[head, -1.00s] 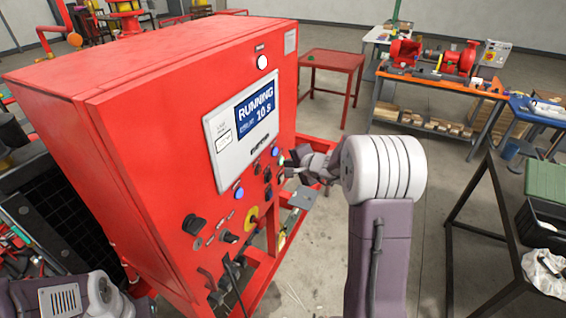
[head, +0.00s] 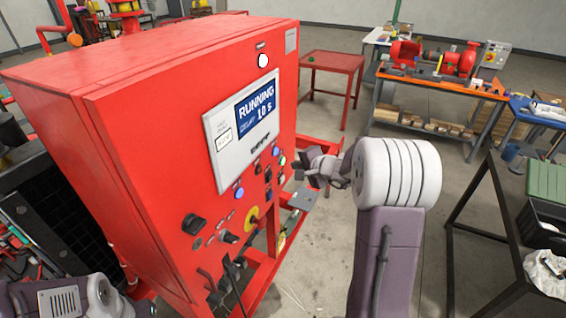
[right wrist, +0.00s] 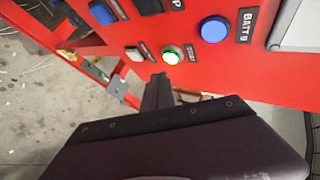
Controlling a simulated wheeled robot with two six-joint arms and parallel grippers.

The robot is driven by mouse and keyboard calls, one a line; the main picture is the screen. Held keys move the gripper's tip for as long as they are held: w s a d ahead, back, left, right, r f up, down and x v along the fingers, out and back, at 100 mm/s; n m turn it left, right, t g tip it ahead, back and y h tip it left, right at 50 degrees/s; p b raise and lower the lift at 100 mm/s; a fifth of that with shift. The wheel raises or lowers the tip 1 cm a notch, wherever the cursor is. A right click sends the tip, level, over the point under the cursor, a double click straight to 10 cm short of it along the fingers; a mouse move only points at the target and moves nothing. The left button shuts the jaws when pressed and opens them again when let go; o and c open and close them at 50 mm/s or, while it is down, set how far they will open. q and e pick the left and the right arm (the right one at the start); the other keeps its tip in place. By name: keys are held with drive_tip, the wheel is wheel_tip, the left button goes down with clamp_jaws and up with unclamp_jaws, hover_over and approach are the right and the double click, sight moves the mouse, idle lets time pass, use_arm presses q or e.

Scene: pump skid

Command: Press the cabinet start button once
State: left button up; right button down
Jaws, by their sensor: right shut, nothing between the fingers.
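The red control cabinet (head: 150,130) fills the left of the head view. Its screen (head: 258,110) reads RUNNING and 10 s. The start button (head: 282,160) is lit green on the cabinet front; the right wrist view shows it too, glowing green (right wrist: 172,55) beside a label. My right gripper (head: 312,166) is shut and empty, just off the panel to the right of the button. In the right wrist view its tip (right wrist: 158,88) is below the green button, with a visible gap. My left gripper is not in view; only part of the left arm shows at bottom left.
A blue button (right wrist: 214,29) sits close beside the green one, with switches and a yellow-ringed knob (head: 251,215) lower down. A red table (head: 332,62) and an orange-topped pump bench (head: 440,82) stand behind. A dark-framed table (head: 500,215) is at right.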

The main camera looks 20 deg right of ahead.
drive_tip(key=s+d, duration=0.2)
drive_tip(key=s, duration=0.1)
drive_tip(key=shift+s+d+b, duration=0.1)
drive_tip(key=shift+d+b, duration=0.2)
drive_tip(key=shift+d, duration=0.05)
idle(0.5)
drive_tip(key=s+a+f+n+g+y+b, duration=0.1)
drive_tip(key=s+a+f+n+g+b, duration=0.15)
drive_tip(key=s+a+f, duration=0.35)
drive_tip(key=s+a+f+n+g+y+b, duration=0.1)
drive_tip(key=s+a+f+n+g+y, duration=0.15)
drive_tip(key=a+f+n, duration=0.4)
drive_tip(key=s+a+f+n+g+h+b, duration=0.1)
drive_tip(key=s+a+f+n+g+h, duration=0.1)
drive_tip(key=s, duration=0.5)
drive_tip(key=s+a+f+n+g+h+b, duration=0.1)
drive_tip(key=s+f+n+g+h, duration=0.1)
drive_tip(key=s, duration=0.6)
drive_tip(key=shift+a+f+n+g, duration=0.35)
drive_tip(key=shift+f+n+g, duration=0.25)
drive_tip(key=shift+f+n, duration=0.4)
drive_tip(key=shift+r+h, duration=0.15)
drive_tip(key=shift+h, duration=0.1)
